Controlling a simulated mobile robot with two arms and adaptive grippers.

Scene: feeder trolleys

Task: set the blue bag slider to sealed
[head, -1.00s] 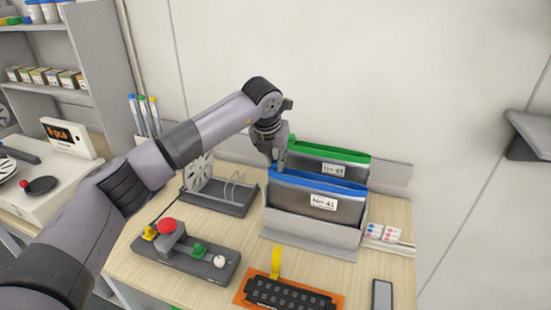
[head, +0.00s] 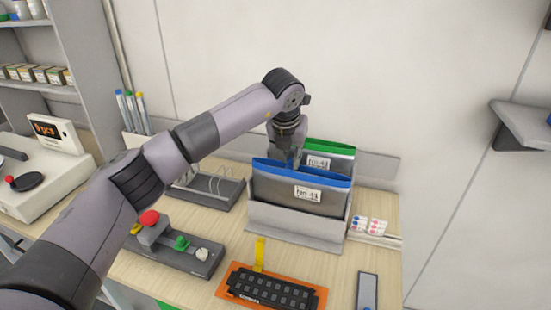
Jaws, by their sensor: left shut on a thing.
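The blue bag (head: 300,197) is grey with a blue top strip and a white label. It stands in a grey holder (head: 290,223), in front of a green-topped bag (head: 330,150). My left gripper (head: 288,159) points down at the blue strip, a little left of its middle. It is shut on the blue bag's slider, which is mostly hidden by the fingers; a bit of blue shows beside them. The slider's exact position on its track cannot be read. My right gripper is not in view.
A control box (head: 170,245) with a red button stands at the left front. An orange tray (head: 268,290) lies in front of the holder. A wire rack (head: 210,190) stands left of the bags, and small packs (head: 368,226) lie to the right.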

